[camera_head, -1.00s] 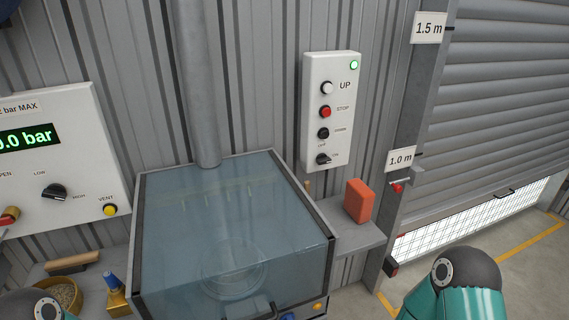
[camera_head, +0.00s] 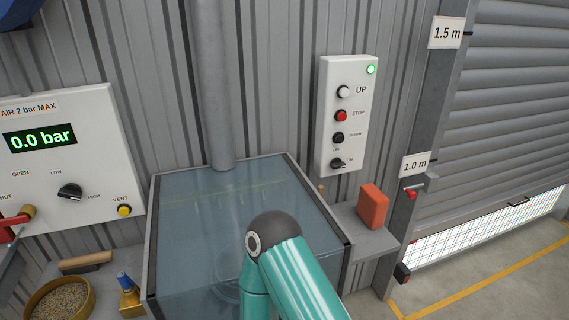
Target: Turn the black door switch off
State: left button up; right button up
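The black door switch (camera_head: 338,164) is a small rotary knob at the bottom of the white door control box (camera_head: 327,120) on the corrugated wall. Its handle points right, toward the lower of two small labels, which appears to read ON. Above it are a white UP button (camera_head: 343,91), a red STOP button (camera_head: 341,116) and a black DOWN button (camera_head: 338,138). A green lamp (camera_head: 371,70) is lit at the box's top right. A teal arm link of mine rises in front of the glass-topped cabinet, below and left of the box. Neither gripper shows.
The glass-topped cabinet (camera_head: 190,190) stands left below the box. An orange block (camera_head: 373,206) sits on a small shelf (camera_head: 368,240) right of it. The roller door (camera_head: 500,130) at right is raised slightly above the floor. An air panel (camera_head: 100,165) reads 0.0 bar.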

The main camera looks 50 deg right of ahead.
aim_at(336, 162)
jog(key=u, duration=0.35)
jog(key=k, duration=1.6)
jog(key=z, duration=0.9)
jog(key=i, duration=0.65)
